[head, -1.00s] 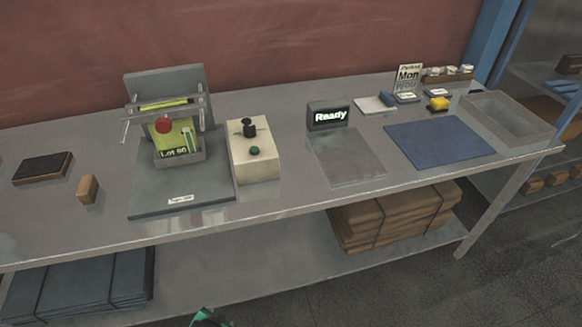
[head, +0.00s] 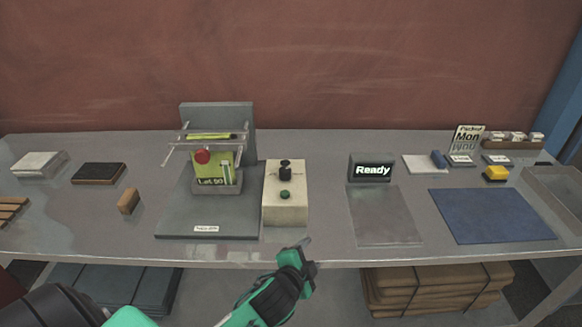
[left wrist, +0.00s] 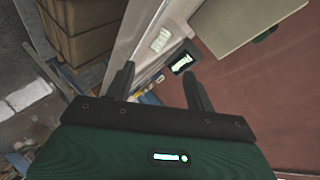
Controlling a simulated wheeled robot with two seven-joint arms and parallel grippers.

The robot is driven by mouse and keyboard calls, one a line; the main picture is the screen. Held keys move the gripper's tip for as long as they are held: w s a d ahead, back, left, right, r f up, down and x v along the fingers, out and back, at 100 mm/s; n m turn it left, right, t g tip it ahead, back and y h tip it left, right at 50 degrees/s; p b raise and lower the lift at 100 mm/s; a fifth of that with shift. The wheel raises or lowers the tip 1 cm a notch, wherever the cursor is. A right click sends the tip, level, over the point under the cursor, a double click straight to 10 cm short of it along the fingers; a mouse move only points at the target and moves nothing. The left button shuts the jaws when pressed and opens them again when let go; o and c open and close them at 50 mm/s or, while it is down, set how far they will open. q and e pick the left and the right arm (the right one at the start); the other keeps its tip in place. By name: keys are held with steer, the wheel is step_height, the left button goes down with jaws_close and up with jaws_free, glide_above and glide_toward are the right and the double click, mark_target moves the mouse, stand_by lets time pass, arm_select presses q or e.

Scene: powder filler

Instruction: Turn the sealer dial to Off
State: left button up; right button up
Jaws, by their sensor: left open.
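The sealer (head: 222,205) is a grey machine on a dark base plate, with a clear bar frame, a red knob and a yellow-green pouch marked "Lot 90". Right beside it is a cream control box (head: 288,212) with a black dial (head: 286,168) towards the back and a green button (head: 285,196) in front. The dial's setting is too small to read. My left gripper (head: 308,244) is at the table's front edge, in front of the cream box and apart from it. In the left wrist view its two fingers (left wrist: 160,85) are spread and empty. My right gripper is not seen.
A display reading "Ready" (head: 371,169) stands right of the box, behind a grey plate (head: 385,218). A blue mat (head: 492,217) lies further right. A small wooden block (head: 129,201) and a dark pad (head: 98,173) are on the left. Brown bundles (head: 440,285) lie on the lower shelf.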

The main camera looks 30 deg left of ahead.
arm_select(q)
steer(key=w+d+r+m+g+h, duration=0.1)
steer(key=w+d+r+m+h, duration=0.4)
steer(key=m, duration=0.6)
steer(key=w+d+r+m+h, duration=0.45)
steer(key=r+m+h, duration=0.3)
steer(key=m, duration=0.45)
steer(key=w+d+r+m+g+h, duration=0.1)
steer(key=w+d+r+m+h, duration=0.45)
steer(key=m, duration=0.55)
step_height(320, 180, up, 4)
steer(key=r+m+g+y, duration=0.1)
steer(key=m+g+y, duration=1)
steer(key=m+y, duration=0.75)
glide_above(285, 170)
steer(key=m+h, duration=0.1)
steer(key=m, duration=0.1)
steer(key=shift+n, duration=0.25)
step_height(285, 170, down, 13)
steer(key=p, duration=0.4)
steer(key=shift+w+r, duration=0.1)
steer(key=shift+r, duration=0.1)
steer(key=shift+f, duration=0.65)
